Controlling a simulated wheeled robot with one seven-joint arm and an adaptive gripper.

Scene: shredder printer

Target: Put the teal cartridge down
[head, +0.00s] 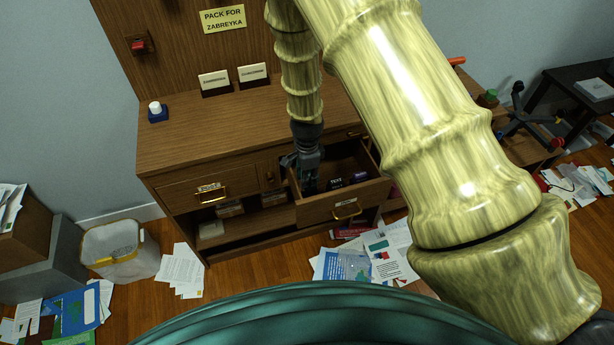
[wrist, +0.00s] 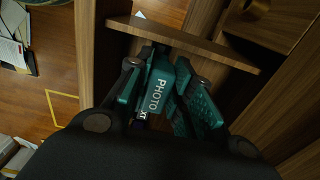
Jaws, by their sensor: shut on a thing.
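The teal cartridge (wrist: 158,88), with a white "PHOTO XL" label, is between the fingers of my gripper (wrist: 168,84) in the wrist view. My gripper is shut on it. In the head view my gripper (head: 307,165) points down into the open right drawer (head: 345,208) of the wooden desk, near the drawer's left side. The cartridge is hard to make out there, and I cannot tell whether it touches the drawer floor. A dark cartridge marked "TEXT" (head: 336,183) and a purple one (head: 360,177) are in the drawer to the right of my gripper.
The desk top (head: 215,120) is mostly clear, with a white button on a blue base (head: 157,112) at its left. A closed drawer (head: 208,190) is left of the open one. A bin (head: 120,252) and scattered papers (head: 365,255) are on the floor.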

